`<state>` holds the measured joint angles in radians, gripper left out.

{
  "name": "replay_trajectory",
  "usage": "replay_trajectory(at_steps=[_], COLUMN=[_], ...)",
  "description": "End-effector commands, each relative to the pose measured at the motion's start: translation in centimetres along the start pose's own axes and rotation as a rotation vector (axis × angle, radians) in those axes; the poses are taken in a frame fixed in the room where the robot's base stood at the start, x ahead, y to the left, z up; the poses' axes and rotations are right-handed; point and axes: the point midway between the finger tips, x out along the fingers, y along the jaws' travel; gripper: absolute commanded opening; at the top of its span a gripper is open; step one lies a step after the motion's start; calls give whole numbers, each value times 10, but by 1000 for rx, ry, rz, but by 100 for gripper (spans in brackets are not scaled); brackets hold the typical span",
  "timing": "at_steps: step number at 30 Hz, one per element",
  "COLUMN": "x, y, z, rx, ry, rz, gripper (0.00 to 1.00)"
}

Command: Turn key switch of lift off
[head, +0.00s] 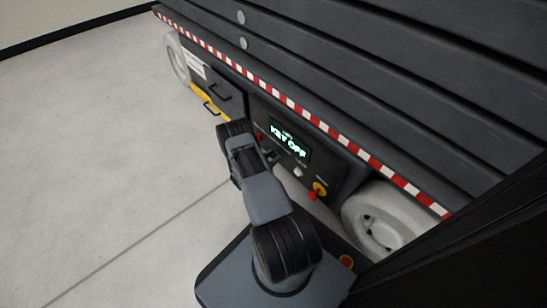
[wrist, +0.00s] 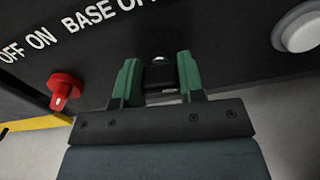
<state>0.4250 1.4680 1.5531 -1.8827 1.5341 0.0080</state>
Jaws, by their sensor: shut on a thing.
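The lift (head: 330,60) is a large dark machine with a control panel on its side. The panel's lit display (head: 288,142) reads "KEY OFF". My gripper (head: 271,157) is at the panel, just below the display. In the wrist view, the green fingers of my gripper (wrist: 158,82) are shut on the dark head of the key switch (wrist: 160,75), one finger on each side. A bit of shiny metal shows above the head. The switch sits below the partly cut-off label "BASE OFF". In the head view my gripper hides the key switch.
A red knob (wrist: 62,92) sits left of my gripper under "OFF ON". A pale round button (wrist: 300,30) is to its right. A red knob on a yellow base (head: 319,189) is at the panel's right end, near a wheel (head: 385,218). The floor at left is clear.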

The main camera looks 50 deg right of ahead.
Motion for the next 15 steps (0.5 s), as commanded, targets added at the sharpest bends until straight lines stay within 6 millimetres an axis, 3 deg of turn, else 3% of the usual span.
replay_trajectory(at_steps=[15], x=[0], y=[0], z=[-1], rx=[-124], ry=[2], rz=[0], gripper=[12])
